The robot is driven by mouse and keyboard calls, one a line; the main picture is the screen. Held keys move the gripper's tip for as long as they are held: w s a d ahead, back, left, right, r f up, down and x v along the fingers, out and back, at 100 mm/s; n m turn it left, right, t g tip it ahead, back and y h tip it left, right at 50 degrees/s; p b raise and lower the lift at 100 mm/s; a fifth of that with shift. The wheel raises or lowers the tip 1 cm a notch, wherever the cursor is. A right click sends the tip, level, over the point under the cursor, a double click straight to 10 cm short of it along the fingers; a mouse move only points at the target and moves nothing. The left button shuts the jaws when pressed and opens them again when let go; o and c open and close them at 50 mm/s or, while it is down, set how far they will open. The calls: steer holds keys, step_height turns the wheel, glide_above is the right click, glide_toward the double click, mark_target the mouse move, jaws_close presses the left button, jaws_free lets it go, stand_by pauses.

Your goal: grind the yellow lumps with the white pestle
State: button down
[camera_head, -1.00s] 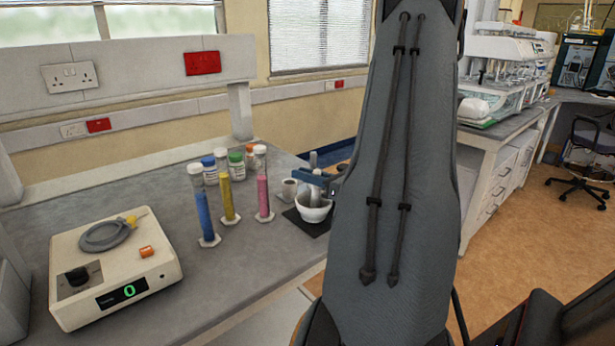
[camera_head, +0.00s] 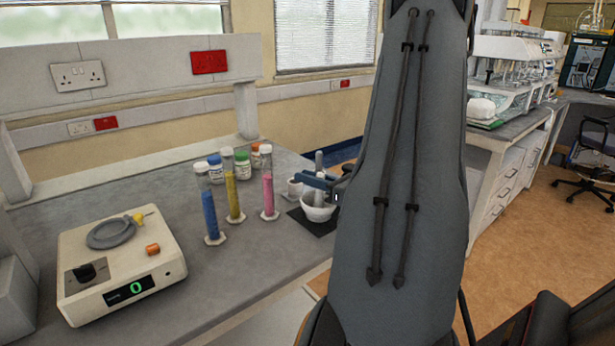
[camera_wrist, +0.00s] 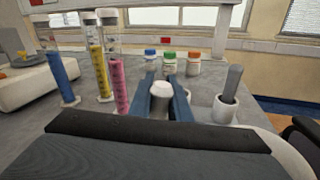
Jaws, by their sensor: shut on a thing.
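The white mortar (camera_head: 317,211) stands on a dark mat (camera_head: 327,226) near the right end of the bench. My gripper (camera_head: 318,180) is over the bowl, its blue fingers partly hiding it. In the wrist view my gripper (camera_wrist: 161,100) is shut on the white pestle (camera_wrist: 162,89), whose rounded top shows between the fingers. The pestle's lower end is hidden, so I cannot tell whether it touches the bowl. No yellow lumps show; the inside of the bowl is mostly hidden.
A grey pestle (camera_wrist: 232,83) stands in a small white cup (camera_wrist: 224,110) beyond my gripper. Blue, yellow and pink tubes (camera_head: 210,212) and several capped jars (camera_head: 242,168) stand to the left. A balance (camera_head: 120,262) is at the front left.

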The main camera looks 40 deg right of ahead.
steer(key=shift+s+d, duration=0.35)
steer(key=shift+d, duration=0.05)
steer(key=shift+w+d, duration=0.3)
steer(key=shift+d, duration=0.25)
steer(key=shift+w, duration=0.55)
steer(key=shift+w+a, duration=0.1)
steer(key=shift+a, duration=0.85)
steer(key=shift+s, duration=0.55)
steer(key=shift+s+d, duration=0.35)
steer(key=shift+d, duration=0.15)
